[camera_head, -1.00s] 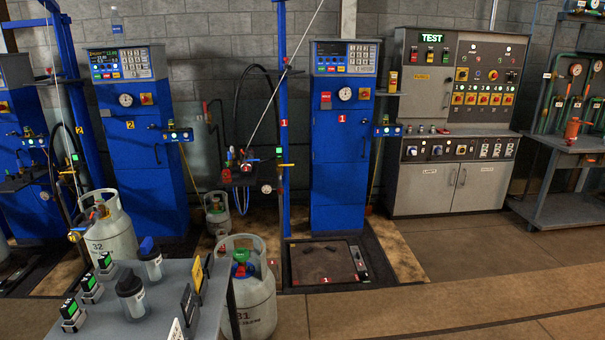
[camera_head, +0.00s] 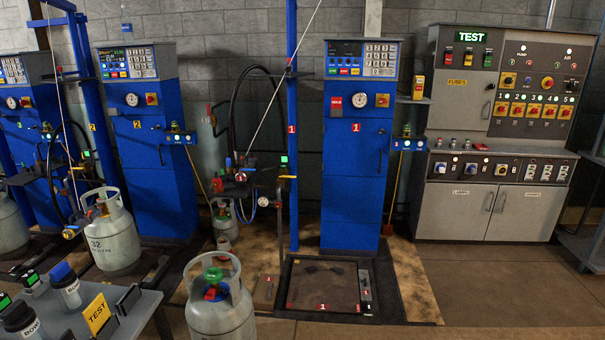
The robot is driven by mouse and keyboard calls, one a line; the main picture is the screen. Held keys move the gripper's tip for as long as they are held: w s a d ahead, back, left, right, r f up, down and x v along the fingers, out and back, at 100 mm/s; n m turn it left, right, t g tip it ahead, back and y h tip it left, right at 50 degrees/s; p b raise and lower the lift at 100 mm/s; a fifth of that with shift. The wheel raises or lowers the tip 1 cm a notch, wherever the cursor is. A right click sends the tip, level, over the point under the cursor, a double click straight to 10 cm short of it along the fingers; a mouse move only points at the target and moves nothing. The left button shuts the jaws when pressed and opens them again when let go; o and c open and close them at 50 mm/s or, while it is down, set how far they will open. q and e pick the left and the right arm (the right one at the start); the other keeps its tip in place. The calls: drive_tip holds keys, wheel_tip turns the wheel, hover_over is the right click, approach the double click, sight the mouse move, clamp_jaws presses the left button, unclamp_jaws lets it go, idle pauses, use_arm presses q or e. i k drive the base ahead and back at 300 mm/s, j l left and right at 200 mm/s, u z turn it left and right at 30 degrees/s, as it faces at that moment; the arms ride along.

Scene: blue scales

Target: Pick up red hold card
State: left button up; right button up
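A small red card (camera_head: 337,102) is on the front of the blue scale cabinet (camera_head: 352,190) marked 1, left of the round gauge. A small red flat item (camera_head: 481,147) lies on the ledge of the grey test panel. A small yellow and red card-like item (camera_head: 418,87) stands on a shelf right of the cabinet. Neither of my grippers shows in the view.
A grey table (camera_head: 145,305) at the lower left bears bottles and a yellow TEST card (camera_head: 97,313). The floor (camera_head: 500,280) before the grey test cabinet (camera_head: 462,208) is clear.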

sight(335, 101)
drive_tip(key=i+l+u, duration=0.2)
drive_tip(key=i+l, duration=0.3)
drive_tip(key=i, duration=0.35)
drive_tip(key=i+l+u, duration=0.25)
drive_tip(key=i+l, duration=0.4)
drive_tip(key=i, duration=0.15)
